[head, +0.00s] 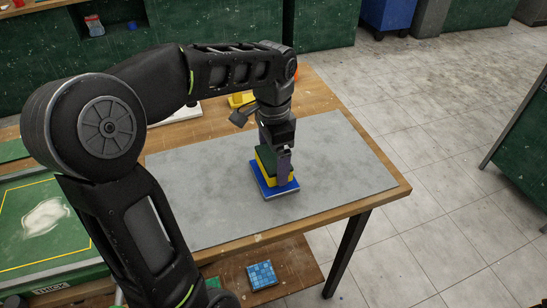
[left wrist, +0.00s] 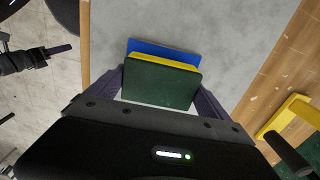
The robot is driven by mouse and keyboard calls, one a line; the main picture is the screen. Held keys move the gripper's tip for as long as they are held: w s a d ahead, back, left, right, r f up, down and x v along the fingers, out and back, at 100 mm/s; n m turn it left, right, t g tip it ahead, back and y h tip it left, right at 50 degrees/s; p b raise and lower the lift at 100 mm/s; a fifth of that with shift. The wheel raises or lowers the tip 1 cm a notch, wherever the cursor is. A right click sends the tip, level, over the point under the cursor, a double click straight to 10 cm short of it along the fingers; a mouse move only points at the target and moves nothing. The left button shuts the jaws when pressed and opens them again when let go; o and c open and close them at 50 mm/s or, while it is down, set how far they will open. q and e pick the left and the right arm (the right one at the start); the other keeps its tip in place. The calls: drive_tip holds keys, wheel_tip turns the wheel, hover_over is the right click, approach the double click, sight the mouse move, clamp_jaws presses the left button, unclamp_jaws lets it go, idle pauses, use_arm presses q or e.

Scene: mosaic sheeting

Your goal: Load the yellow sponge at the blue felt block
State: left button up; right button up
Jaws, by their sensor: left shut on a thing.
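The yellow sponge (head: 264,168) has a dark green top layer, which faces the camera in the left wrist view (left wrist: 162,82). My left gripper (head: 276,168) points down over the grey mat and is shut on the sponge, with a finger on either side. The blue felt block (head: 274,190) lies flat on the mat directly beneath the sponge; its blue edge shows past the sponge in the left wrist view (left wrist: 160,48). Whether sponge and block touch is hard to tell. My right gripper (left wrist: 55,50) seems to show at the left of the wrist view, its opening unclear.
The grey mat (head: 345,165) is clear around the block, on a wooden table (head: 398,187). A yellow object (head: 241,99) stands at the table's back. A green board (head: 60,240) with a white patch is at left. A blue tiled square (head: 262,275) lies below the table's front edge.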

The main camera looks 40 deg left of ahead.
sight(274, 156)
use_arm(q)
drive_tip(key=shift+r+p, duration=1.95)
drive_tip(key=shift+r, duration=0.75)
